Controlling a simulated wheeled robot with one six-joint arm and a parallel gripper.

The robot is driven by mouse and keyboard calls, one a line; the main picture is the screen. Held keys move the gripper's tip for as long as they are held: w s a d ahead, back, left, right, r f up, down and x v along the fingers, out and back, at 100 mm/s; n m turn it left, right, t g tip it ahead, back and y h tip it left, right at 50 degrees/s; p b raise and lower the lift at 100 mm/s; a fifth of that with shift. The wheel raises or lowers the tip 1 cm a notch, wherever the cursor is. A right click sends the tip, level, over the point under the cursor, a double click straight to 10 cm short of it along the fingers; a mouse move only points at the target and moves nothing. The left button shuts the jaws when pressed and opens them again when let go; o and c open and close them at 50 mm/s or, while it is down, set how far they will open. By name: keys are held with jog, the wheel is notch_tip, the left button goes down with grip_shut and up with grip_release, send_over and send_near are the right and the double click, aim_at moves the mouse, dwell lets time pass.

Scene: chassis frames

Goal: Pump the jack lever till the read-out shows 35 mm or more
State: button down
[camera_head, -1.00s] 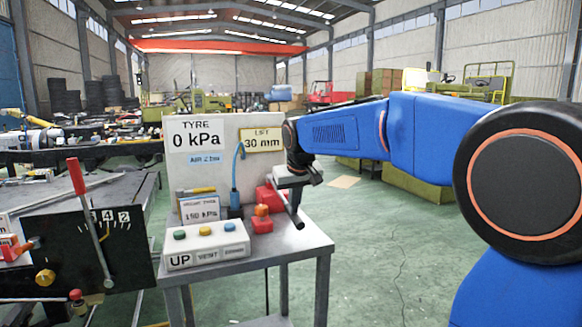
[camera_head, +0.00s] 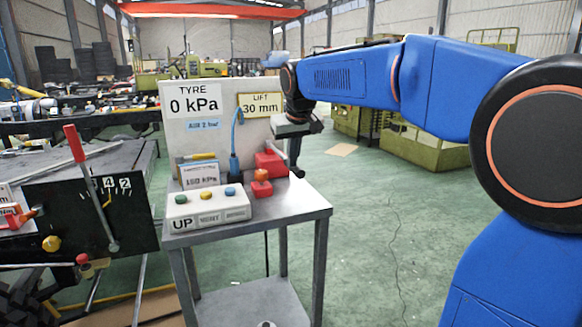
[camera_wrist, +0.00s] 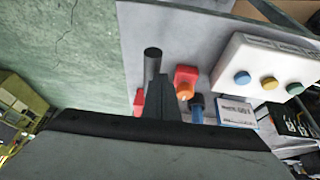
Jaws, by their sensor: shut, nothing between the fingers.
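The LIFT read-out (camera_head: 261,105) on the pale panel shows 30 mm. The red jack (camera_head: 270,164) stands on the grey bench below it. The dark jack lever (camera_head: 297,170) sticks out at the jack's right, towards the bench's front edge. In the wrist view the lever's round end (camera_wrist: 152,62) shows just past the fingers, with part of the red jack (camera_wrist: 139,101) beside them. My gripper (camera_head: 293,140) is shut and empty, pointing down over the lever; it also shows in the wrist view (camera_wrist: 160,95). Whether the fingers touch the lever is hidden.
A red block with an orange knob (camera_head: 261,178) and a white button box (camera_head: 207,207) stand on the bench left of the lever. A black panel with a red-handled lever (camera_head: 75,145) is at far left. The green floor (camera_head: 400,230) to the right is clear.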

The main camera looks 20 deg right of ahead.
jog(key=s+v, duration=0.1)
jog(key=v, duration=0.7)
jog(key=shift+s, duration=0.15)
jog(key=shift+f, duration=0.1)
dwell(1.6)
